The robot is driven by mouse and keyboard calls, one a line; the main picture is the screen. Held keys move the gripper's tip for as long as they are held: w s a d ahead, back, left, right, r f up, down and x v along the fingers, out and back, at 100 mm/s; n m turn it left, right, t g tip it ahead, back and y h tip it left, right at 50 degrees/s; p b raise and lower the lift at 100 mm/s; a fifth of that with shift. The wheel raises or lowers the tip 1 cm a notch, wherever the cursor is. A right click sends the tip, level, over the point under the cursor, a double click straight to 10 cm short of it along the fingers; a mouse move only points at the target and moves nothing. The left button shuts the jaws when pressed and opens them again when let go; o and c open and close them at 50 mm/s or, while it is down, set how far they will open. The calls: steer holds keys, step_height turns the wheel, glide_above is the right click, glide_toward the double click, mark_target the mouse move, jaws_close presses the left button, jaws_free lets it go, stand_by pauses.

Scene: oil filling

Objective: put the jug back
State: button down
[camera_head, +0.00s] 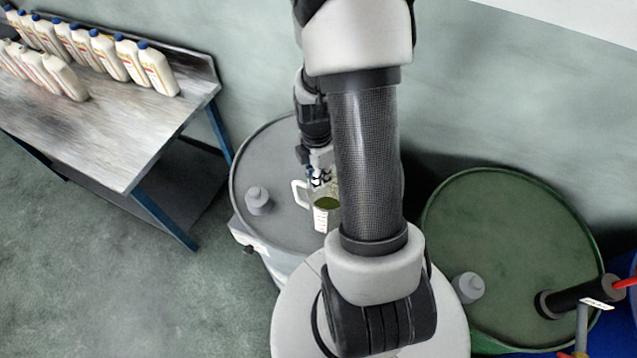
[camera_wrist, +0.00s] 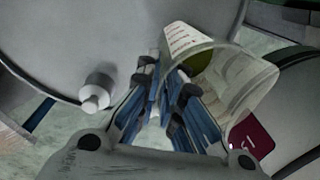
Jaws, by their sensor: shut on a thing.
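The jug (camera_head: 321,221) is a clear measuring jug with a white scale and dark green liquid inside. In the head view it is over the grey drum (camera_head: 262,165), partly hidden behind my arm. My gripper (camera_head: 320,178) is at the jug's handle side and shut on the jug. In the wrist view the jug (camera_wrist: 222,72) is beyond and to the right of my gripper (camera_wrist: 165,95), and green liquid shows through its wall. I cannot tell whether the jug's base touches the drum top.
A grey cap (camera_head: 259,200) stands on the grey drum's left side. A green drum (camera_head: 510,250) with a cap and a black pump (camera_head: 575,297) is at the right. A metal table (camera_head: 130,120) at the left holds several white bottles (camera_head: 105,55). Floor at lower left is clear.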

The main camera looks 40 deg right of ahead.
mark_target(318, 194)
step_height(318, 194, down, 3)
steer(key=shift+f, duration=0.1)
steer(key=c, duration=2.2)
jaws_free()
steer(key=shift+b, duration=0.35)
steer(key=o, duration=0.4)
steer(key=shift+o, duration=0.2)
